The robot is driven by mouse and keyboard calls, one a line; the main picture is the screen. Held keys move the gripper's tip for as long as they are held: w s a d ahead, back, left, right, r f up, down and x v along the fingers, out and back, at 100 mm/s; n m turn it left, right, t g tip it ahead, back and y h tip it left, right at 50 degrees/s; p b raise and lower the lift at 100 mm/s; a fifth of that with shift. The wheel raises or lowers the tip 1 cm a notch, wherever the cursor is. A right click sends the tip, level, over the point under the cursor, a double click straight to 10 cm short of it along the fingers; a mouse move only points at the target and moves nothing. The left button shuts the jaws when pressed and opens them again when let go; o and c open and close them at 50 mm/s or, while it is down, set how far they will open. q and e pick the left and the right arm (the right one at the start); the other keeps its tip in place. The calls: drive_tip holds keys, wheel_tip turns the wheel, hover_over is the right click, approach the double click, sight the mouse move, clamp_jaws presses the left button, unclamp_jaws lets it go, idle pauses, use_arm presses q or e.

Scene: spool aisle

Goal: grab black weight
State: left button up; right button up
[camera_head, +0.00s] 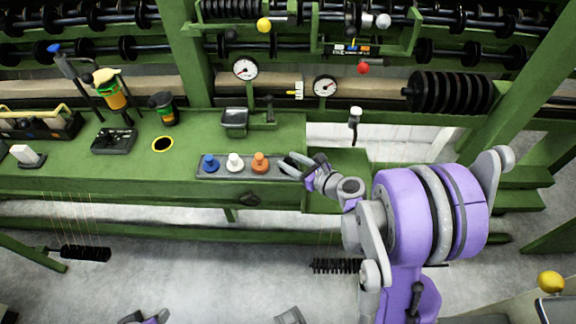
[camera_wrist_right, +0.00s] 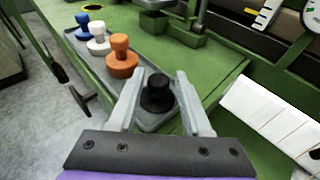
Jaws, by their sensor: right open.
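The black weight (camera_wrist_right: 158,97) stands upright at the near end of the grey tray (camera_wrist_right: 185,107). In the right wrist view it sits between the two fingers of my right gripper (camera_wrist_right: 160,80), which is open around it. I cannot tell whether either finger touches it. In the head view my right gripper (camera_head: 301,162) is at the right end of the tray and hides most of the weight.
An orange weight (camera_head: 260,162), a white weight (camera_head: 235,161) and a blue weight (camera_head: 210,163) stand left along the same tray. A small grey box (camera_head: 234,121) and gauges (camera_head: 244,69) stand behind on the green bench (camera_head: 100,180). A white keyed panel (camera_wrist_right: 275,115) lies to the right.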

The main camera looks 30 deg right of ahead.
sight(285, 159)
drive_tip(key=x, duration=0.4)
drive_tip(key=shift+w+a+f, duration=0.1)
drive_tip(key=shift+w+a, duration=0.1)
clamp_jaws()
